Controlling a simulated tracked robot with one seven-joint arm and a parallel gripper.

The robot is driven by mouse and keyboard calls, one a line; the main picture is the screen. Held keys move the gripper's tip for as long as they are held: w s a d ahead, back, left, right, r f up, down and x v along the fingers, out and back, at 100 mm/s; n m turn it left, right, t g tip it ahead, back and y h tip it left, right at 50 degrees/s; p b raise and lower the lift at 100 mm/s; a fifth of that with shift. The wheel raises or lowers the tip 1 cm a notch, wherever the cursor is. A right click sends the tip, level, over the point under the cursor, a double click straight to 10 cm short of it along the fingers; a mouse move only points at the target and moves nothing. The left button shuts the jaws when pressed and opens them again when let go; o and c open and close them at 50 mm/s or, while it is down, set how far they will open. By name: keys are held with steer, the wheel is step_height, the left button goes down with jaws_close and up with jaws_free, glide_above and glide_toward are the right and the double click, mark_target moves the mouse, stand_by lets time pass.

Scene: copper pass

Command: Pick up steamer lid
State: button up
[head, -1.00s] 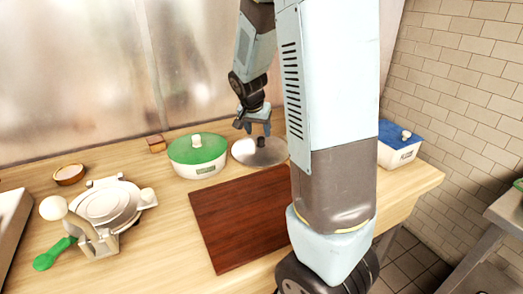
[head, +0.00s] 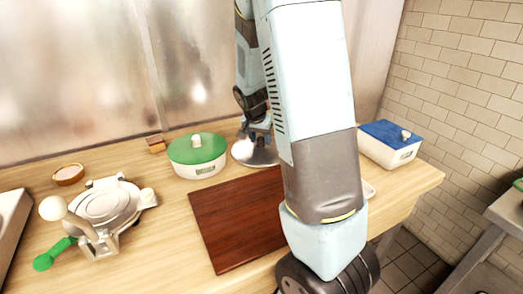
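The steamer lid, a shiny metal disc (head: 243,154), lies on the wooden counter between the green-lidded container and my forearm in the head view. The dark knob seen on it earlier is now mostly hidden by my gripper. My gripper (head: 259,142) points down over the middle of the lid, with its fingers low at the knob. The fingers are too small and partly covered to tell whether they have closed on it. My upper arm covers the lid's right edge.
The green-lidded container (head: 197,152) stands close left of the lid. A dark red board (head: 230,215) lies in front. A blue-lidded box (head: 392,143) is at the right end. A press with a green handle (head: 104,208) and a small bowl (head: 68,174) are at left.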

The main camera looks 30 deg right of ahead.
jaws_close()
steer(key=shift+r, duration=0.15)
stand_by(0.4)
